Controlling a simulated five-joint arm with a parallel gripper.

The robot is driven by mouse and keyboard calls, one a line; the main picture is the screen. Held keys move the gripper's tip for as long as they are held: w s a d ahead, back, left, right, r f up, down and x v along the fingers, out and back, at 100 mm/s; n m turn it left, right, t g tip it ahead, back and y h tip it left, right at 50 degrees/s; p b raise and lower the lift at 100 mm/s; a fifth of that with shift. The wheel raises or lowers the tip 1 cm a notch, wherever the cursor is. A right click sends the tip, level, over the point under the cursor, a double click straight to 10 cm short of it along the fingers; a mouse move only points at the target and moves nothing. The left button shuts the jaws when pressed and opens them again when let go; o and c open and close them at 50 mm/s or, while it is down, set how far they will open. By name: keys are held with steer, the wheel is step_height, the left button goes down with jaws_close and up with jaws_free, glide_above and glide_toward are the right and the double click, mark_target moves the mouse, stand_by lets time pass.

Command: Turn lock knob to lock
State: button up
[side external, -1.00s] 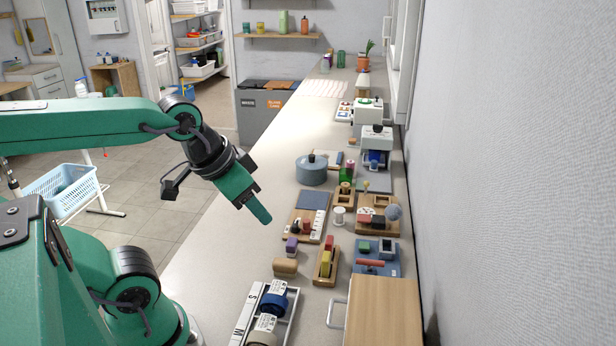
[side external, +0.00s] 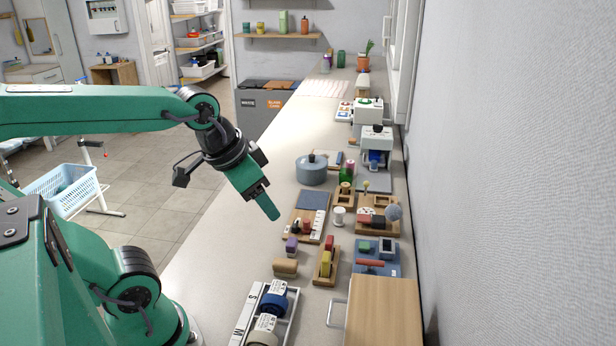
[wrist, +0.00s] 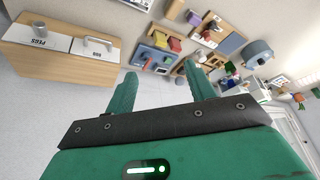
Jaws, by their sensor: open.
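My gripper (side external: 264,205) is open and empty, held above the counter to the left of the boards. Its two green fingers show apart in the wrist view (wrist: 160,80), with nothing between them. I cannot pick out the lock knob for sure. A wooden board (side external: 291,232) near the gripper carries small dark and red pieces and a white strip. A blue board (side external: 391,270) farther right carries a red bar, a green block and a grey piece. Their details are too small to read. My gripper touches neither board.
A grey-blue lidded pot (side external: 311,172) stands behind the gripper. A wooden tray (side external: 323,279) with red and yellow blocks lies in front, near a rack of rolls (side external: 238,327). A wooden box (side external: 384,312) is at the front right by the wall. The counter's left strip is clear.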

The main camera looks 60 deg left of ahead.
steer(key=w+a+f+m+g, duration=0.1)
steer(key=w+a+m+g, duration=0.1)
steer(key=w+a, duration=0.3)
steer(key=m+g, duration=0.3)
steer(key=m, duration=0.3)
glide_above(295, 224)
step_height(295, 224, down, 14)
steer(key=shift+r, duration=0.1)
steer(key=shift+a+f, duration=0.1)
steer(key=shift+f, duration=0.15)
steer(key=shift+f, duration=3.9)
steer(key=c, duration=1)
